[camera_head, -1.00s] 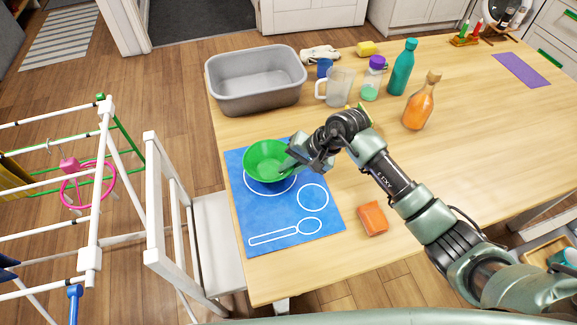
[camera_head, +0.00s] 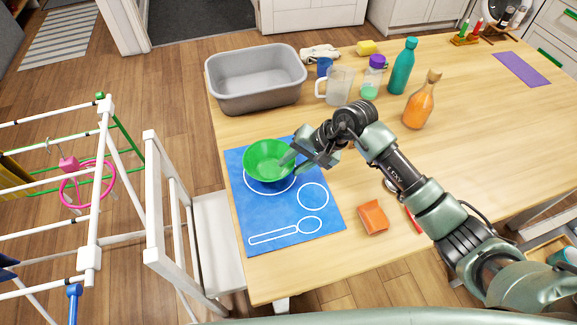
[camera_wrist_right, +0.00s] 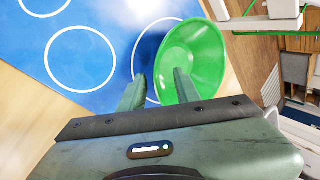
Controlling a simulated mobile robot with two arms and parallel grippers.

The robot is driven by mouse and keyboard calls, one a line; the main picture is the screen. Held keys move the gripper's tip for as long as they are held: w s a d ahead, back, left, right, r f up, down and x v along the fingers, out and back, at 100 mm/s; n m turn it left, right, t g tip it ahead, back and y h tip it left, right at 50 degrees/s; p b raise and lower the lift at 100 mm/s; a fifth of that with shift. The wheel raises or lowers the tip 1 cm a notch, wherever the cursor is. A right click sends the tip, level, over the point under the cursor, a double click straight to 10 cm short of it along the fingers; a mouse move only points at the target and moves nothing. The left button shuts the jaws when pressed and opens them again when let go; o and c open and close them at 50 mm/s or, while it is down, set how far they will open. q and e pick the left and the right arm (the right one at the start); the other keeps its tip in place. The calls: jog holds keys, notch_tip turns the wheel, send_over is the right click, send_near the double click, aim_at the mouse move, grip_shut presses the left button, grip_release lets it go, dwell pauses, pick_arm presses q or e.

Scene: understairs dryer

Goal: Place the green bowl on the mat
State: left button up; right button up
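The green bowl (camera_head: 267,161) is at the top of the blue mat (camera_head: 286,215), over the large white outlined circle, whose near arc shows below it. Whether its base fully touches the mat is hard to tell. My right gripper (camera_head: 304,159) is at the bowl's right rim with its fingers apart. In the right wrist view, one finger is over the inside of the bowl (camera_wrist_right: 197,55) and the other is outside it, with the rim between them and gaps visible. My left gripper is not in view.
A grey tub (camera_head: 255,82) stands behind the mat. A mug, jug and bottles stand further right, including an orange bottle (camera_head: 420,103). An orange block (camera_head: 372,217) lies right of the mat. A white chair (camera_head: 215,240) and drying rack (camera_head: 100,190) stand left.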

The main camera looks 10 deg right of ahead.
jog(key=b+v, duration=0.1)
jog(key=v, duration=0.8)
jog(key=shift+r, duration=0.35)
jog(key=shift+s+d, duration=0.1)
